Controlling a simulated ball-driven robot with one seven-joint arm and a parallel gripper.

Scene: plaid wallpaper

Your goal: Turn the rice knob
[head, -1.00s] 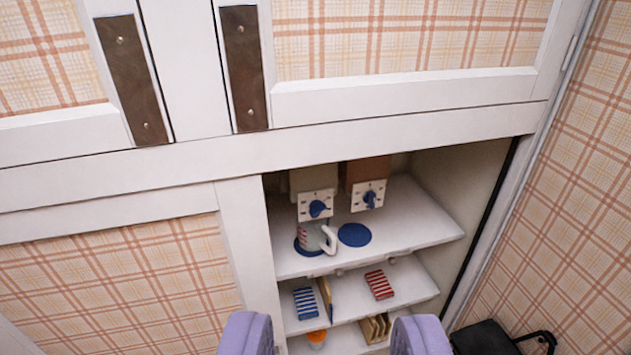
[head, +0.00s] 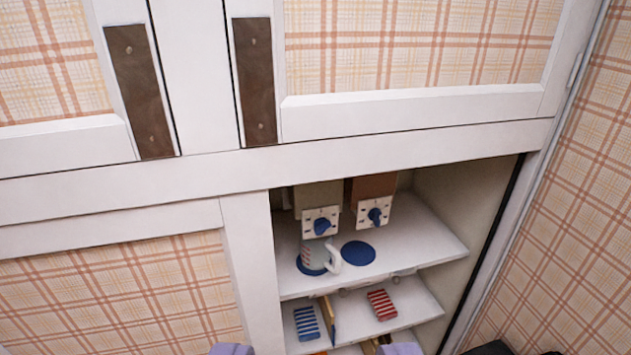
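Two dispensers hang at the back of the open cupboard's top shelf. The left one is beige, with a white dial plate and a blue knob (head: 322,227). The right one is brown, with a similar plate and a blue knob (head: 375,215). I cannot read which one is for rice. A mug (head: 312,256) with a white handle stands on a blue round mat under the left knob. A bare blue round mat (head: 358,253) lies under the right one. The purple fingertips of my gripper (head: 316,350) show apart at the bottom edge, open and empty, well short of the knobs.
A white frame rail (head: 400,148) runs above the opening, and a white post (head: 254,270) stands left of it. A lower shelf holds a blue-striped packet (head: 306,322) and a red-striped packet (head: 382,305). A black object (head: 490,349) is at the bottom right.

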